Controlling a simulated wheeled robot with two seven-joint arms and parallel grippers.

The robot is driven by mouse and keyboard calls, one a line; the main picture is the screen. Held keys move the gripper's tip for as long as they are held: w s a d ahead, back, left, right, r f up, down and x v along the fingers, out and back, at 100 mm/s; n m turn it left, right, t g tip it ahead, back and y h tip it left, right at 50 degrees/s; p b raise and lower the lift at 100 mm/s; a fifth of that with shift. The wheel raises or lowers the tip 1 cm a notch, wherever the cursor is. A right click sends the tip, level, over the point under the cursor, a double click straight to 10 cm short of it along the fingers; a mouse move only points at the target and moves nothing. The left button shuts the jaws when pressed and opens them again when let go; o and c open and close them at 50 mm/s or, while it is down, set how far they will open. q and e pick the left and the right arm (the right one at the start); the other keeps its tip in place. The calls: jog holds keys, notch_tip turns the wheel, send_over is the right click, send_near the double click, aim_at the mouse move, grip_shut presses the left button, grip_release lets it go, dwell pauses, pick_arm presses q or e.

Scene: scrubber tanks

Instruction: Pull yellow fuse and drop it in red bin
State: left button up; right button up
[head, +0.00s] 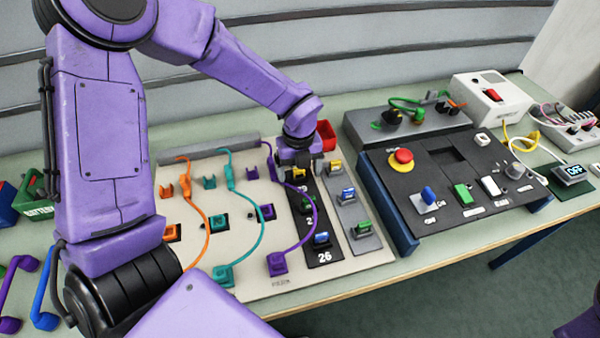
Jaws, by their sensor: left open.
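My left gripper (298,165) is open and points down over the top end of the black fuse strip (324,257). A yellow fuse (299,173) shows there, partly hidden at the fingers; I cannot tell whether they touch it. A second yellow piece (335,167) sits at the top of the grey strip (367,245), just right of the gripper. The red bin (327,134) stands right behind the gripper, partly hidden by my left wrist. My right gripper is out of view.
Below on the black strip are a green fuse (305,204) and a blue fuse (321,238). Orange, teal and purple cables (313,215) arc over the pale board (243,182). A black control panel (450,217) with a red button (402,157) stands to the right.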

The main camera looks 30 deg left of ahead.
pick_arm(q)
notch_tip(320, 180, up, 11)
jog(key=shift+f+b, duration=0.2)
jog(key=shift+b, duration=0.3)
